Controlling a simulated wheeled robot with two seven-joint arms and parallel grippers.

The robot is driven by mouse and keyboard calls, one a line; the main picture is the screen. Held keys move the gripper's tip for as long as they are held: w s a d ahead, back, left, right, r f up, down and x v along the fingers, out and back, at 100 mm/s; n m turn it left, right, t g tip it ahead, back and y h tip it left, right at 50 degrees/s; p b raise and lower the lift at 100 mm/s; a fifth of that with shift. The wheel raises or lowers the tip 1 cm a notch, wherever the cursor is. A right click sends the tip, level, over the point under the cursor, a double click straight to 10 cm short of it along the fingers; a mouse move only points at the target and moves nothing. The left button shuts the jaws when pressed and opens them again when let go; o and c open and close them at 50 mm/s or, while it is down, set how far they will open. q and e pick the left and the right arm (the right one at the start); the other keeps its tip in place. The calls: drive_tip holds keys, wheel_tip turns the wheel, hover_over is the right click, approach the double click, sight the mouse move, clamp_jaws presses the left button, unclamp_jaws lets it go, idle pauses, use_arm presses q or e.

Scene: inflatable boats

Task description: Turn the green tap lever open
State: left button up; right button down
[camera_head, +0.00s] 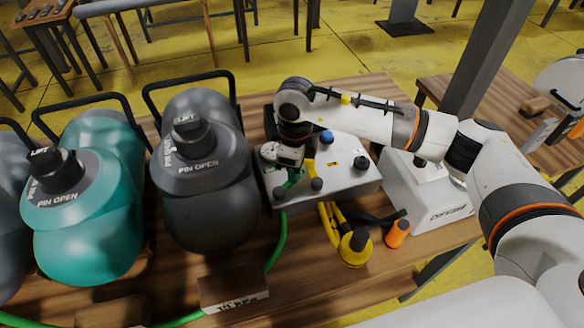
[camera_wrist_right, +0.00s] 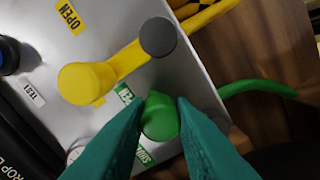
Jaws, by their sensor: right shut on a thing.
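The green tap lever (camera_wrist_right: 160,118) shows in the right wrist view as a rounded green end between my teal fingertips. The rest of it is hidden by the fingers. My right gripper (camera_wrist_right: 158,104) is shut on it. Green labels lie on the panel beside it, one reading SHUT (camera_wrist_right: 144,155), another partly covered (camera_wrist_right: 125,94). In the head view my right gripper (camera_head: 290,162) reaches down over the left part of the grey valve box (camera_head: 345,185), and a bit of green (camera_head: 291,179) shows below it. My left gripper is not in view.
A yellow lever (camera_wrist_right: 118,64) sits close beside the green one. A green hose (camera_head: 280,245) runs from the box. Grey (camera_head: 207,195) and teal (camera_head: 85,215) bottles stand left. A yellow-black fitting (camera_head: 355,247) and orange piece (camera_head: 398,233) lie in front on the wooden table (camera_head: 325,280).

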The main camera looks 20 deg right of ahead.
drive_tip(key=shift+r, duration=0.1)
idle(0.5)
drive_tip(key=c, duration=1.2)
unclamp_jaws()
drive_tip(key=shift+c, duration=0.2)
wheel_tip(320, 180, up, 12)
drive_tip(key=b, duration=0.2)
drive_tip(key=shift+s, duration=0.15)
